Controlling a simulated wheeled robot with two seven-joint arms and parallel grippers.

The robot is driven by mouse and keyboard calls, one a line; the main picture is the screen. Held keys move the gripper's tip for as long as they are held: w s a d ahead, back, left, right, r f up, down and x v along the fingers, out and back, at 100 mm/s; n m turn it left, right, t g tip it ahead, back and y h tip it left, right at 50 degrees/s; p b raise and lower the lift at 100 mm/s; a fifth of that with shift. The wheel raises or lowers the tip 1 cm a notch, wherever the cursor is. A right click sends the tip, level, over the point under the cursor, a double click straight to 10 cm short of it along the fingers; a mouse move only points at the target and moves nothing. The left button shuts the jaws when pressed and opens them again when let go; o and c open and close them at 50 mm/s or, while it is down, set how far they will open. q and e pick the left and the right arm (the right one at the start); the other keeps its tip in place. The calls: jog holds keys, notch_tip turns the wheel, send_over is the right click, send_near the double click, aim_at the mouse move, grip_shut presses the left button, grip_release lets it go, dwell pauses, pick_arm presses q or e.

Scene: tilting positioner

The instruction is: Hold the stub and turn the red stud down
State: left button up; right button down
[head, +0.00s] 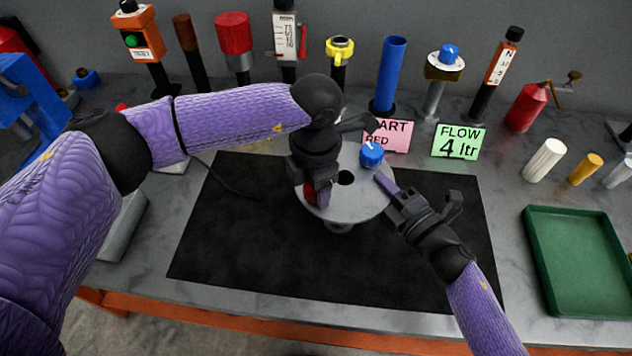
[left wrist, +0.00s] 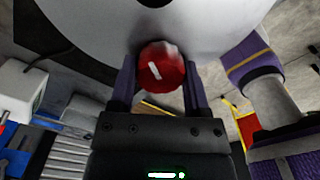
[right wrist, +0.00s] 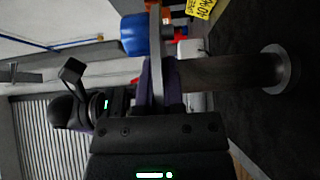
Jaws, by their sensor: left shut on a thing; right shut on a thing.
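A round pale grey plate (head: 348,205) stands tilted on a short post over the black mat. It carries a blue knob (head: 371,155), a dark hole and a red stud (head: 309,190) near its left edge. My left gripper (head: 318,192) is at the red stud. In the left wrist view the stud (left wrist: 161,68), with a white mark, sits between its two fingers. My right gripper (head: 388,190) is at the plate's right edge. In the right wrist view the plate (right wrist: 155,45) shows edge-on between its fingers. I cannot make out a separate stub there.
A pink card (head: 390,136), partly covered by my left gripper, and a green card (head: 459,141) reading "FLOW 4 ltr" stand behind. Several coloured posts line the back. A green tray (head: 581,300) lies at right. The black mat (head: 240,250) is clear in front.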

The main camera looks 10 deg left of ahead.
pick_arm(q)
jog(key=m, duration=0.5)
jog(key=shift+w+r+m, duration=0.1)
jog(key=shift+m, duration=0.2)
pick_arm(e)
jog(key=shift+d+f, duration=0.1)
pick_arm(q)
jog(key=m, duration=1)
jog(key=shift+w+m, duration=0.1)
jog(key=shift+m, duration=2.6)
jog(key=o, duration=1.3)
notch_tip(320, 180, up, 12)
